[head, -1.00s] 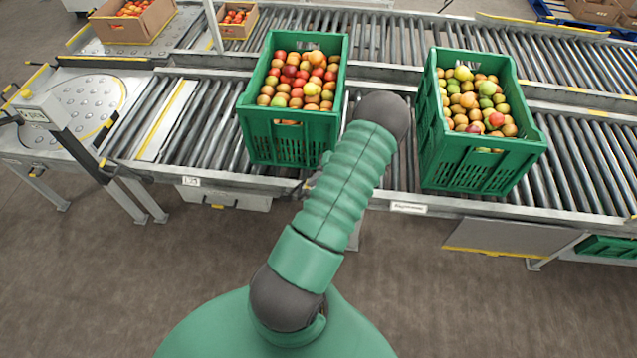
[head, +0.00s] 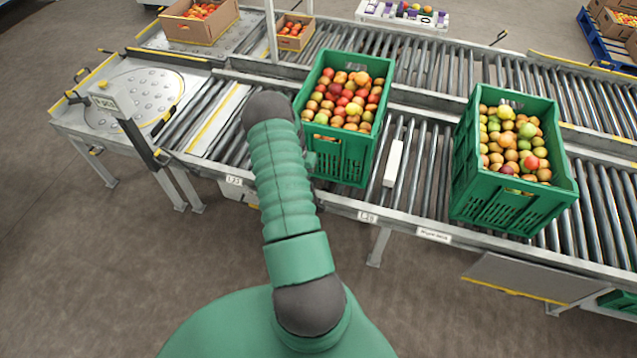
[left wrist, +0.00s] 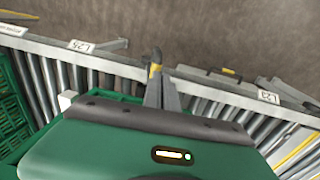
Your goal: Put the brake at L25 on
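A small label by the front rail that seems to read L25 (head: 367,216) is right of my left arm in the head view. It also shows at upper left in the left wrist view (left wrist: 82,46). My left gripper (left wrist: 164,92) shows in the left wrist view above the conveyor's front edge, between two labels. A narrow grey piece with a yellow band and dark tip (left wrist: 155,66) stands ahead of it. I cannot tell whether this is a brake lever or a fingertip, nor whether the fingers are open. My arm hides the gripper in the head view. My right gripper is not in view.
Another label (head: 233,181) marks the rail further left. The floor in front is clear.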

